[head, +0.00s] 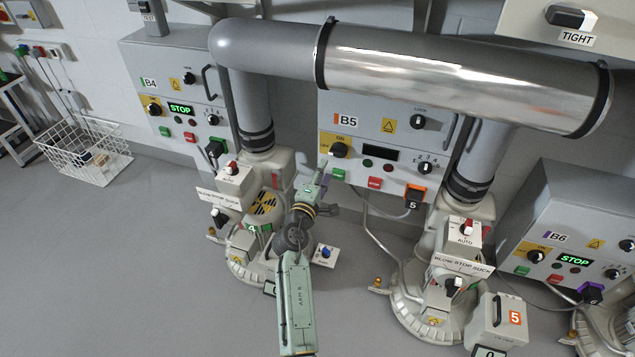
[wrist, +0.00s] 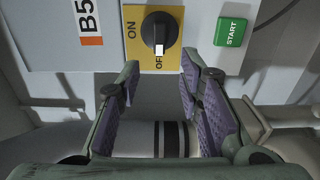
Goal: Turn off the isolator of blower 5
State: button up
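The blower 5 isolator is a black knob on a yellow plate at the left of the B5 panel (head: 372,120); the knob (head: 339,150) also shows in the wrist view (wrist: 159,30). Its white pointer mark faces the OFF lettering, away from ON. The B5 display (head: 380,154) is dark. My gripper (head: 322,170) is just in front of the panel's lower left. In the wrist view its purple-padded fingers (wrist: 160,64) are spread, empty, with the knob beyond and between their tips. No contact with the knob shows.
A green START button (wrist: 232,32) lies right of the knob in the wrist view. The B4 panel (head: 160,85) and B6 panel (head: 560,215) show lit STOP displays. Blower bases (head: 425,300) flank my arm. A wire basket (head: 85,150) stands far left; floor at lower left is clear.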

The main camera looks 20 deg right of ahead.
jog(key=v, duration=0.4)
jog(key=shift+s+a, duration=0.2)
jog(key=shift+s, duration=0.05)
